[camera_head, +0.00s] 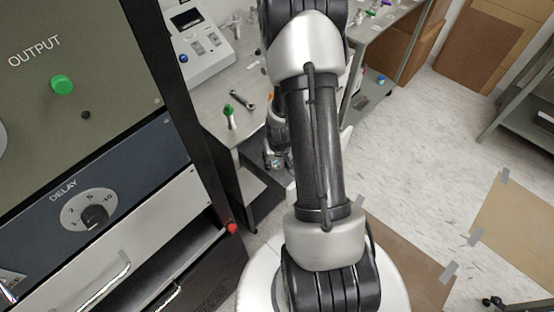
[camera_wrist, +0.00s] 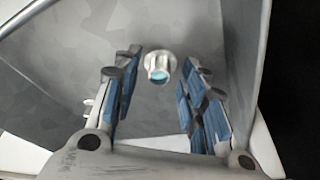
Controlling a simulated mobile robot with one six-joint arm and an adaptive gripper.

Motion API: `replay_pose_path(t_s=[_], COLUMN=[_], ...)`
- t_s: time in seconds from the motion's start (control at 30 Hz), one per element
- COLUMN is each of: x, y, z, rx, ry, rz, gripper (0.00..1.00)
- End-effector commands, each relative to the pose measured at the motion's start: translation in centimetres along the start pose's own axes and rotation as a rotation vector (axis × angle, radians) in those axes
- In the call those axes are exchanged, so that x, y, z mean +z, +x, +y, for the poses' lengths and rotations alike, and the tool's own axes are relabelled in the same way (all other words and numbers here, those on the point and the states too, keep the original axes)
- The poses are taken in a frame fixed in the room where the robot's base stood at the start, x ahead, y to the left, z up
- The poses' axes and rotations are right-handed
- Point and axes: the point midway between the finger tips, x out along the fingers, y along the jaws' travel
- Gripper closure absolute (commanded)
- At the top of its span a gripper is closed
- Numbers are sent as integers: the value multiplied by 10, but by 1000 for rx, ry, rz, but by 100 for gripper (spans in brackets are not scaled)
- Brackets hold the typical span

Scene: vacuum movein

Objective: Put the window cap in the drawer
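In the wrist view, the window cap (camera_wrist: 159,66) is a small silvery flanged piece with a pale blue end. It lies beyond my fingertips, in line with the gap between them, on a grey metal surface with raised sides that looks like the inside of the drawer (camera_wrist: 70,65). My gripper (camera_wrist: 160,88) is open, its blue-padded fingers apart, with space on both sides of the cap. In the head view, a pale drawer front (camera_head: 125,240) with a metal handle shows at the lower left. My arm hides much of the middle there, and I cannot make out my fingertips or the cap.
A dark cabinet panel with a DELAY dial (camera_head: 90,212) and a green OUTPUT button (camera_head: 62,85) fills the left. A metal table (camera_head: 215,95) behind carries a wrench (camera_head: 242,99) and a green-topped piece (camera_head: 229,117). Cardboard (camera_head: 515,235) lies on the floor at right.

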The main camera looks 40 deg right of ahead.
Motion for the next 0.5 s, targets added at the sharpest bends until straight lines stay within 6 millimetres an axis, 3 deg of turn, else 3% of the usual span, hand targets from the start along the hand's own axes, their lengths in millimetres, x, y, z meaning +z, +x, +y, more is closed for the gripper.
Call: replay_pose_path(t_s=[0.17, 0.5], x=[-2, -3], y=[-10, -84], z=[0, 0], rx=[0, 0], ry=[0, 0], rz=[2, 3], gripper=[61, 61])
